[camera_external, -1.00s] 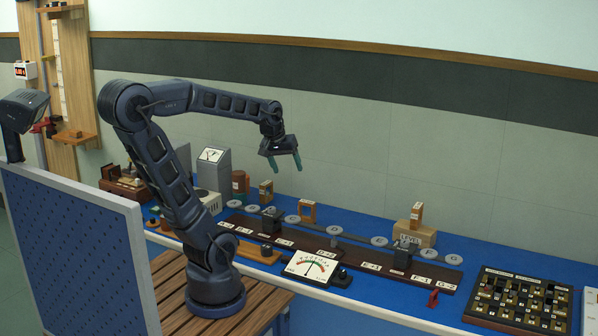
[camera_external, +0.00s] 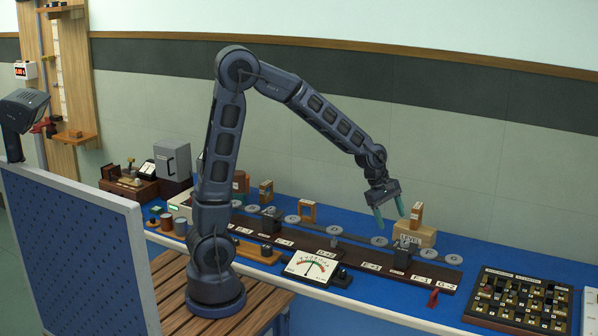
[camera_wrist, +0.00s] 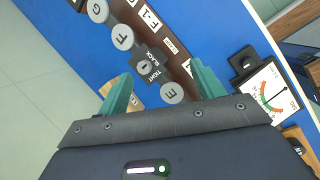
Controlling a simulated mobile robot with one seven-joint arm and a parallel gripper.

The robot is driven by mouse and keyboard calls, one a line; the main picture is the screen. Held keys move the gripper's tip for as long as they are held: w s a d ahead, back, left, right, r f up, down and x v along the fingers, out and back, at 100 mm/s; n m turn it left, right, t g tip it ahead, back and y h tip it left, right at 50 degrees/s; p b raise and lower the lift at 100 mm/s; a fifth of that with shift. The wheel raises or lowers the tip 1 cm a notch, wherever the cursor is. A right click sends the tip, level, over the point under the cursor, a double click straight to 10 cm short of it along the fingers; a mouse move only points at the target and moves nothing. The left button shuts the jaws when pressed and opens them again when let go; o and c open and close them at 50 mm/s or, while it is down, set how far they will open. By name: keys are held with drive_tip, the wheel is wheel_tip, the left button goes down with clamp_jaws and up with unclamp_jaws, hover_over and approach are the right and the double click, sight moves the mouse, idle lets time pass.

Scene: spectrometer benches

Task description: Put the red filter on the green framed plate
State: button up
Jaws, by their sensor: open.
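My gripper (camera_external: 391,218) is open and empty above the rail on the blue bench, near the wooden LEVEL block. I cannot clearly make out a red filter or a green framed plate in either view. A small red piece (camera_external: 433,298) stands at the bench front, right of the gripper; I cannot tell what it is. Small orange-framed pieces stand upright behind the rail (camera_external: 306,210) and on the LEVEL block (camera_external: 416,215).
The dark rail (camera_external: 440,275) carries labels, blocks and a row of grey lettered discs (camera_external: 379,241). A white dial meter (camera_external: 312,267) sits in front. The LEVEL block (camera_external: 425,238) stands behind.

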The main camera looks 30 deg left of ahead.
sight(434, 295)
drive_tip(key=s+d+f+n, duration=0.1)
drive_tip(key=s+d+f, duration=0.1)
drive_tip(key=d+f, duration=0.3)
drive_tip(key=s+d+f+n+g, duration=0.1)
drive_tip(key=s+d+f+n, duration=0.1)
drive_tip(key=d+f, duration=0.3)
drive_tip(key=s+d+f+n, duration=0.1)
drive_tip(key=s+d+f, duration=0.2)
drive_tip(key=d+f, duration=0.3)
drive_tip(key=shift+s+d+n+g, duration=0.3)
drive_tip(key=shift+s+d, duration=0.1)
drive_tip(key=shift+d, duration=0.35)
drive_tip(key=shift+d+x, duration=0.1)
drive_tip(key=shift+x, duration=1.25)
drive_tip(key=shift+d+x, duration=0.15)
drive_tip(key=shift+x, duration=1.15)
drive_tip(key=shift+w, duration=0.15)
drive_tip(key=shift+r, duration=0.1)
drive_tip(key=c, duration=1.1)
wheel_tip(434, 295, up, 20)
drive_tip(key=shift+r, duration=0.1)
